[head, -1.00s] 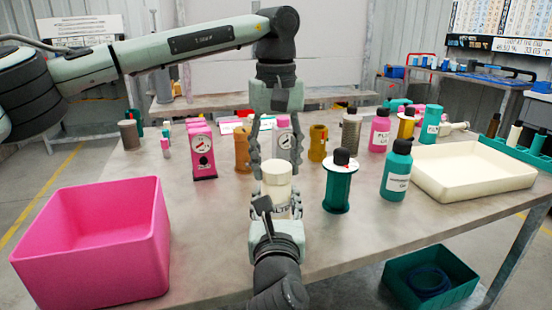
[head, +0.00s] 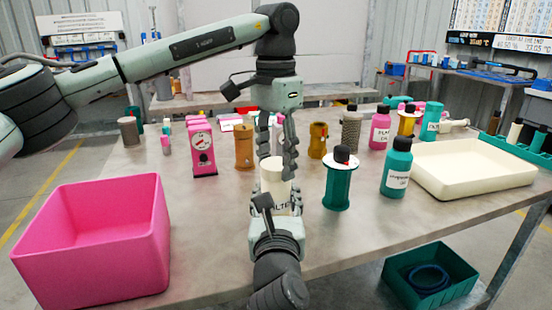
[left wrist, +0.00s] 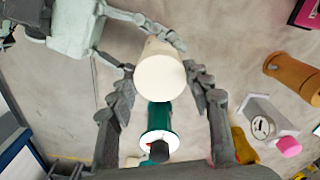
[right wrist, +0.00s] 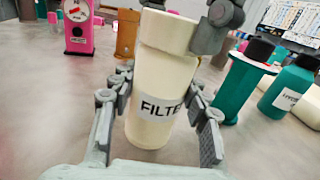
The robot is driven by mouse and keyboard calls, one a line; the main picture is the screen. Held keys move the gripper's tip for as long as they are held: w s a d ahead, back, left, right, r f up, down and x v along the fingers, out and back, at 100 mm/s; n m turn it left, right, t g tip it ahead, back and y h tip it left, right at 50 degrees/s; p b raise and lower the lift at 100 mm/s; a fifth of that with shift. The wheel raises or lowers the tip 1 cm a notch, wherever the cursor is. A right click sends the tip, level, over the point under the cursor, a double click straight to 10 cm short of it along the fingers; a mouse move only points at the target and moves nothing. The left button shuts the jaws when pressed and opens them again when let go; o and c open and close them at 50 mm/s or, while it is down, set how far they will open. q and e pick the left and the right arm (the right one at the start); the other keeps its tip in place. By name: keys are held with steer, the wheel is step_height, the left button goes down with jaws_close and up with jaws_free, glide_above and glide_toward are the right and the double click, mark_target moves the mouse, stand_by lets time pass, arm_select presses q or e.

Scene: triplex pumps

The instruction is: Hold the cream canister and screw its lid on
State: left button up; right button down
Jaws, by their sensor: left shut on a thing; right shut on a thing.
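The cream canister (right wrist: 155,105) stands upright, its body marked with a "FILTER" label in the right wrist view. It also shows in the head view (head: 275,187). Its cream lid (right wrist: 166,30) sits on top of the body; whether the threads are engaged I cannot tell. My right gripper (head: 275,208) is shut around the canister body from the near side. My left gripper (head: 276,152) points down from above and is shut on the lid, one finger on each side. In the left wrist view the lid's round top (left wrist: 160,77) lies between the fingers.
A pink bin (head: 95,240) stands at the left and a cream tray (head: 475,185) at the right. A green spool-like part (head: 338,185) and a teal bottle (head: 397,168) stand close right of the canister. A pink gauge box (head: 202,150) and brown cylinders stand behind.

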arm_select(q)
steer(key=o, duration=0.9)
steer(key=shift+c, duration=0.3)
